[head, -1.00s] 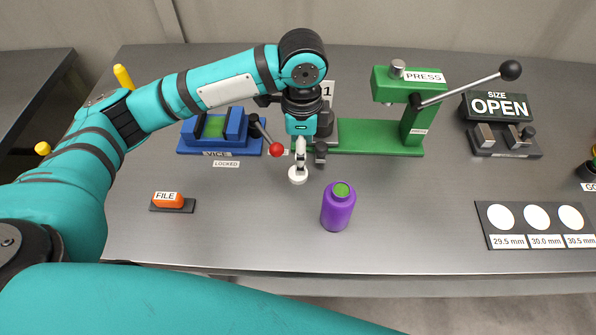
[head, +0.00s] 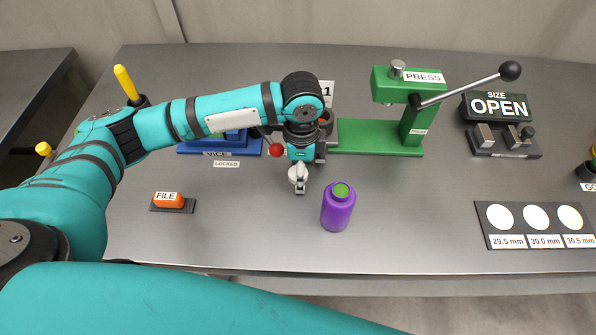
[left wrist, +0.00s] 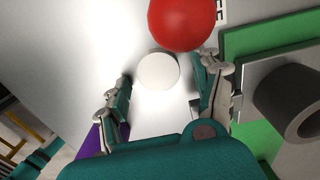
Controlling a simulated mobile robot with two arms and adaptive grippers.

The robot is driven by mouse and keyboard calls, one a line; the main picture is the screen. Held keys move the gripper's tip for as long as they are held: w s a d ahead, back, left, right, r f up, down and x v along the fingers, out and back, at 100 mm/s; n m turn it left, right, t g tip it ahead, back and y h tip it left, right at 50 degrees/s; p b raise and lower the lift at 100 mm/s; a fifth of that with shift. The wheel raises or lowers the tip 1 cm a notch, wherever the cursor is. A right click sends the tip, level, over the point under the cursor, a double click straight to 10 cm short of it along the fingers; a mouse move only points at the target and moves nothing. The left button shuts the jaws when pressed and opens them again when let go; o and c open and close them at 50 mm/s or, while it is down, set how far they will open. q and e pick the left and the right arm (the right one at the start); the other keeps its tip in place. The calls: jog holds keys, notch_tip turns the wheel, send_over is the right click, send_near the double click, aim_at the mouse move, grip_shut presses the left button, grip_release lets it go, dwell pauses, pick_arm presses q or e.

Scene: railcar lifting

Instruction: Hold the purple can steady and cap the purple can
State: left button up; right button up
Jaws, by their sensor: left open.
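The purple can (head: 338,210) stands upright on the bench, with a green round top (head: 341,190). A bit of its purple side shows at the lower left of the left wrist view (left wrist: 88,142). My left gripper (head: 299,185) points down, to the left of the can and apart from it. It is open. In the left wrist view, a white round disc (left wrist: 158,71) lies between and just beyond the fingertips. I cannot tell whether it is the cap or whether the fingers touch it. In the head view the fingers mostly hide it. My right gripper is not in view.
Behind the gripper stand a blue vice (head: 190,147) with a red-knobbed handle (head: 275,149) and a green press (head: 380,138). An orange file block (head: 169,200) is at left. A size gauge plate (head: 490,240) is at right. The bench around the can is clear.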

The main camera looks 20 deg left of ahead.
pick_arm(q)
jog(key=shift+c, duration=0.4)
jog(key=c, duration=0.8)
jog(key=shift+r, duration=0.45)
jog(key=r, duration=0.1)
jog(key=r+b, duration=0.1)
jog(key=shift+s+r, duration=0.3)
jog(key=shift+s, duration=0.1)
jog(key=s, duration=0.5)
jog(key=s+r, duration=0.1)
jog(key=s, duration=0.4)
jog(key=s+b, duration=0.1)
jog(key=s, duration=0.4)
jog(key=shift+s+r, duration=0.1)
jog(key=shift+r, duration=0.15)
